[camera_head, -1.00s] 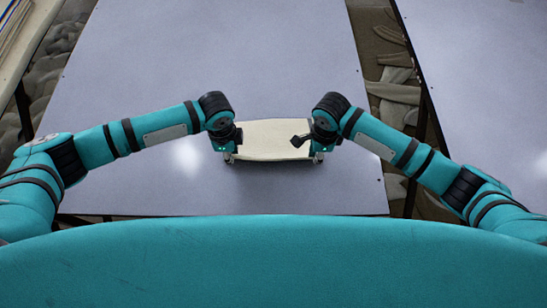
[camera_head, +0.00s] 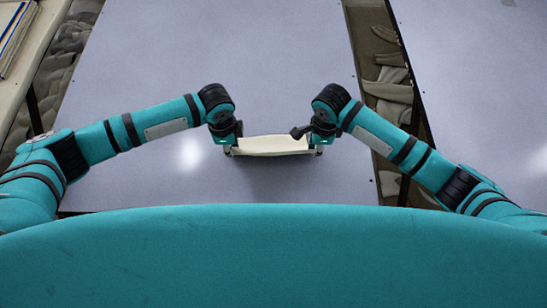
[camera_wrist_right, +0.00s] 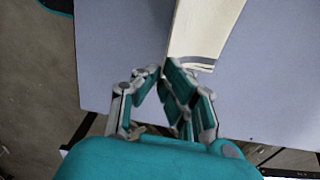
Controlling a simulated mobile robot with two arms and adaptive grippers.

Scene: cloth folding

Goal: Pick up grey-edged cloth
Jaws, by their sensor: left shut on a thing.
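The cream cloth (camera_head: 272,146) with a grey-striped edge spans between my two grippers above the table. Its near edge sags slightly in the head view. My left gripper (camera_head: 229,150) is shut on its left end. My right gripper (camera_head: 318,150) is at its right end. In the right wrist view, the cloth (camera_wrist_right: 201,30) runs up from the fingers of my right gripper (camera_wrist_right: 166,70), with the dark stripe along its end. The fingertips close together at its corner; the exact contact is partly hidden.
The pale grey-blue table (camera_head: 200,50) is otherwise clear around the cloth. Another table (camera_head: 480,80) stands to the right across a gap. A pale surface with books (camera_head: 15,40) is at the top left.

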